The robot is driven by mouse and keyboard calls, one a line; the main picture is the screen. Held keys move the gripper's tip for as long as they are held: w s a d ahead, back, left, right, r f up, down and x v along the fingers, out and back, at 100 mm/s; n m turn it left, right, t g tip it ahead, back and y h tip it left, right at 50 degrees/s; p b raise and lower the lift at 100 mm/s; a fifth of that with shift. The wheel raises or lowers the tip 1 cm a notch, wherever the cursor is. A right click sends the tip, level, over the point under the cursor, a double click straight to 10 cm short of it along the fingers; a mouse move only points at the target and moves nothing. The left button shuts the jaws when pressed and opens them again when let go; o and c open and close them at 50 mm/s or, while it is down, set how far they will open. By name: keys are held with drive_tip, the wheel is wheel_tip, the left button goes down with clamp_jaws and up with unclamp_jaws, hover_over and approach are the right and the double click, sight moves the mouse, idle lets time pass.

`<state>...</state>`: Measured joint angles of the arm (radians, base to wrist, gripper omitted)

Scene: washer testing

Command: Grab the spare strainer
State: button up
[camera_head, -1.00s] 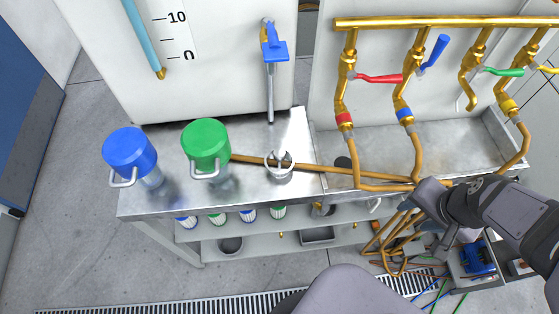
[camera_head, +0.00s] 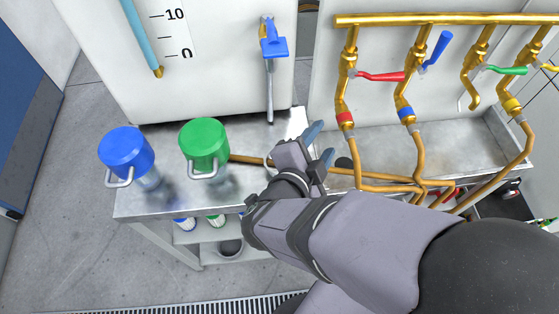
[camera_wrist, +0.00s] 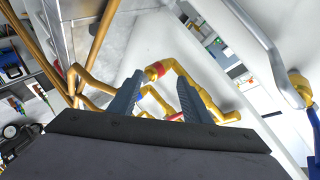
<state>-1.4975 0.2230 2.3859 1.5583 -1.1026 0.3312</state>
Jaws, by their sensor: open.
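The lower shelf under the steel bench holds small white ribbed pieces with coloured tops, which look like strainers. One with a blue top (camera_head: 184,224) and one with a green top (camera_head: 216,220) show left of my arm; my forearm hides the others. I cannot tell which is the spare. My gripper (camera_head: 320,145) is above the bench, right of its middle, with nothing between its fingers. In the wrist view its two blue-grey fingers (camera_wrist: 160,92) stand apart, facing the brass pipes.
A blue-lidded jar (camera_head: 127,150) and a green-lidded jar (camera_head: 204,145) stand on the bench (camera_head: 150,205). Brass pipes with a red valve handle (camera_head: 381,77) are to the right. A blue-handled tap (camera_head: 273,46) hangs behind. A metal cup is mostly hidden by my arm.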

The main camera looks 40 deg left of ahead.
sight(272, 174)
drive_tip(key=s+a+f+n+y, duration=0.1)
drive_tip(key=s+a+f+n, duration=0.1)
drive_tip(key=s+n, duration=0.1)
drive_tip(key=s+a+f+n+y, duration=0.1)
drive_tip(key=s+a+f+n, duration=0.1)
drive_tip(key=n, duration=0.3)
drive_tip(key=s+a+f+n, duration=0.2)
drive_tip(key=s+f+n, duration=0.1)
drive_tip(key=s+n, duration=0.1)
drive_tip(key=shift+f+n+g+y, duration=0.3)
drive_tip(key=shift+n+y, duration=0.1)
drive_tip(key=shift+n, duration=0.1)
drive_tip(key=shift+r+p+x, duration=0.2)
drive_tip(key=shift+p+x, duration=0.85)
drive_tip(key=shift+x, duration=2.7)
drive_tip(key=shift+a, duration=0.15)
clamp_jaws()
